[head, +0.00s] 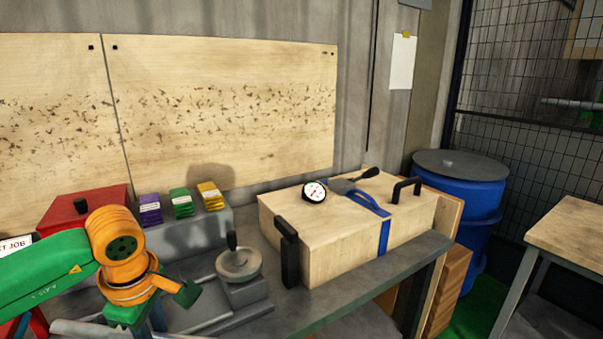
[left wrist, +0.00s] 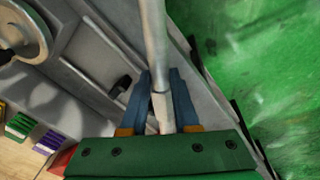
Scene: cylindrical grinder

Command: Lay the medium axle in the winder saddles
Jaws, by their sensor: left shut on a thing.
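A grey metal axle (left wrist: 155,40) runs up from between the blue fingers of my left gripper (left wrist: 160,85) in the left wrist view. The fingers are shut on it near its stepped, narrower end. In the head view my left gripper (head: 148,318) is low at the left, over the front of the grinder, and mostly hidden by my wrist. A pale grey bar (head: 75,328) shows at the bottom edge there; I cannot tell whether it is the held axle. I cannot make out the winder saddles in either view. My right gripper is not in view.
A grinder handwheel (head: 238,264) stands right of my left wrist. A wooden case (head: 345,245) with a dial gauge (head: 314,192) sits on the bench's right. Behind are a red box (head: 85,208) and coloured stacks (head: 182,204). A blue drum (head: 470,220) stands beyond.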

